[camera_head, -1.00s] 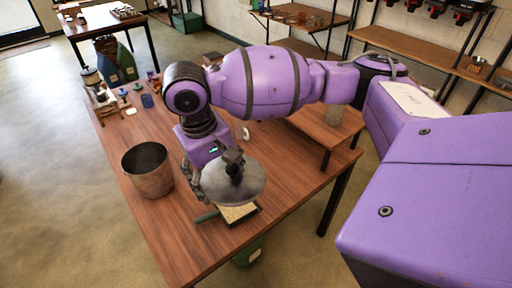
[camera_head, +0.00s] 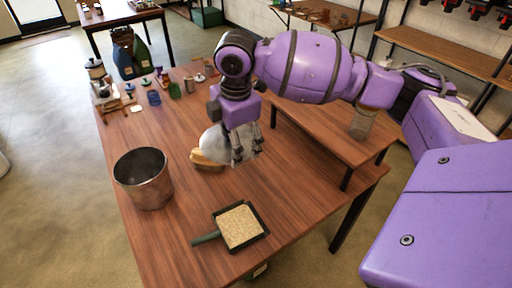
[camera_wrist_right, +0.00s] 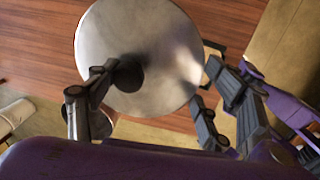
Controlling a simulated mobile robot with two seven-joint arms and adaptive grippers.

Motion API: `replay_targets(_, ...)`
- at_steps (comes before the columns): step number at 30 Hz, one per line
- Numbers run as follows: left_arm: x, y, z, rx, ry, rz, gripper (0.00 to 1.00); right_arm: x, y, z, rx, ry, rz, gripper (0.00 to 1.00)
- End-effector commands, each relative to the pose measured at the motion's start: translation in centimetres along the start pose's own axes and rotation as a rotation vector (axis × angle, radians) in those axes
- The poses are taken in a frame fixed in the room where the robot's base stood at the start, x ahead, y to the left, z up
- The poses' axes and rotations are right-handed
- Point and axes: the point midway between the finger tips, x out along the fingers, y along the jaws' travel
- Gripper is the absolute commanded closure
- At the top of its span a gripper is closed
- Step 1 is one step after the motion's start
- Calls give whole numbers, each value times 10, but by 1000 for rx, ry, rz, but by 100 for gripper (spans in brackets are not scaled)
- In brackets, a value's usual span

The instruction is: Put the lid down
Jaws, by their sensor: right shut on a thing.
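The lid is a round grey metal disc with a dark knob. In the head view the lid (camera_head: 212,143) shows partly behind the fingers of my right gripper (camera_head: 241,154), tilted over the middle of the table. In the right wrist view the lid (camera_wrist_right: 150,35) fills the upper middle, its knob between the fingers of my right gripper (camera_wrist_right: 150,90). That gripper is shut on the lid. Whether the lid's edge touches anything below cannot be told. An open metal bucket (camera_head: 145,180) stands upright left of the lid, apart from it. My left gripper is not in view.
A tan brush-like thing (camera_head: 206,160) lies close by the lid. A dark pan of grainy tan material (camera_head: 240,227) lies at the near side. Small jars and a green bottle (camera_head: 174,89) stand at the far side. A raised wooden shelf (camera_head: 330,135) is at right.

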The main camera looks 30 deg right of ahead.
Motion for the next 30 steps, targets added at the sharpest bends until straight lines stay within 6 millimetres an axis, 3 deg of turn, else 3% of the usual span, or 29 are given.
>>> replay_targets(1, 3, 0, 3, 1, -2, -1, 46, 8, 5, 6, -80, 12, -8, 67)
replay_targets(6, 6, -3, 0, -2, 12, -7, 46, 9, 22, 18, -338, 46, -5, 67)
replay_targets(10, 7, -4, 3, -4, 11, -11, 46, 9, 29, 23, -448, 59, -3, 67)
replay_targets(14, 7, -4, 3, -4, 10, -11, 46, 11, 33, 33, -488, 63, -3, 67)
replay_targets(17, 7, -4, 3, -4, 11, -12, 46, 19, 35, 52, -489, 62, -4, 67)
replay_targets(25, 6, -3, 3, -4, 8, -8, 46, 50, 45, 117, -487, 62, -4, 67)
replay_targets(30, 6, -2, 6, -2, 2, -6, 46, 84, 46, 139, -491, 65, -4, 67)
